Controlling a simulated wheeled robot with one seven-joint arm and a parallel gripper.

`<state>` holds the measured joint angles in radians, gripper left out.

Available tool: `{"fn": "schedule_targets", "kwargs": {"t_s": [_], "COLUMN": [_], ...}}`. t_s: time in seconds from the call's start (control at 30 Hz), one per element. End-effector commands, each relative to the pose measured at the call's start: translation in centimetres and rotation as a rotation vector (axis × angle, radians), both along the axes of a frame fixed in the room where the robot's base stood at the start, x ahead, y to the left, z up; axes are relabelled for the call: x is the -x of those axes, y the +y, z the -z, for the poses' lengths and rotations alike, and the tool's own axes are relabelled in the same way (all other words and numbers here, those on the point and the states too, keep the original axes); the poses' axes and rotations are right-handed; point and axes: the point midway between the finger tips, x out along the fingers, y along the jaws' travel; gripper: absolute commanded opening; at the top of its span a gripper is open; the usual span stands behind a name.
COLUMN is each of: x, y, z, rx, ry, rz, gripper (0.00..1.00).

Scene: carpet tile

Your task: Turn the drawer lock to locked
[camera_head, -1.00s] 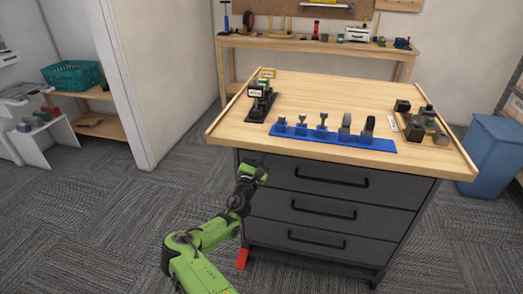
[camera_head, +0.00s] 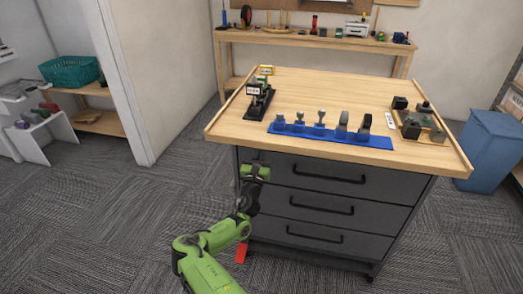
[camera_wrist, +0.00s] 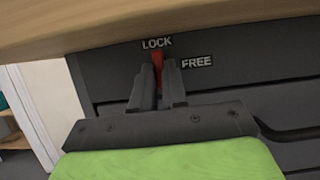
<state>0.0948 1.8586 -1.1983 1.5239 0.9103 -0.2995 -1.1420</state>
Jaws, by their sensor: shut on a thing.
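The drawer lock is a small red lever (camera_wrist: 157,60) on the dark front of the drawer unit (camera_head: 318,178), just under the wooden top. In the wrist view the lever stands nearly upright, its upper end near the LOCK label (camera_wrist: 157,43). The FREE label (camera_wrist: 196,62) is to its right. My gripper (camera_wrist: 160,78) is shut on the red lever, with one dark finger on each side. The fingers hide the lever's lower part and pivot. In the head view my gripper (camera_head: 254,168) is at the upper left of the drawer front, and the lever is hidden there.
The wooden top (camera_head: 330,95) overhangs close above my gripper. Drawer handles (camera_head: 329,174) stick out to its right. A blue tool holder (camera_head: 330,137) stands on the top. A red piece (camera_head: 241,252) is low at the unit's left. Carpet to the left is open.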

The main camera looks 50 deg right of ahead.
Motion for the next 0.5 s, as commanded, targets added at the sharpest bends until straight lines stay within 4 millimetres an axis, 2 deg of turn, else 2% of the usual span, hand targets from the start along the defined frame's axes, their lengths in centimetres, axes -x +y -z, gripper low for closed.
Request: {"fn": "schedule_targets", "kwargs": {"t_s": [0.13, 0.17, 0.3, 0.5], "x": [0.04, 0.04, 0.02, 0.01], "y": [-0.02, -0.02, 0.0, 0.0], "z": [0.21, 0.21, 0.14, 0.08], "rx": [-0.003, -0.003, -0.001, -0.001], "ry": [0.004, 0.004, 0.002, 0.001], "rz": [0.001, 0.001, 0.001, 0.0], "gripper": [0.0, 0.17, 0.38, 0.38]}}
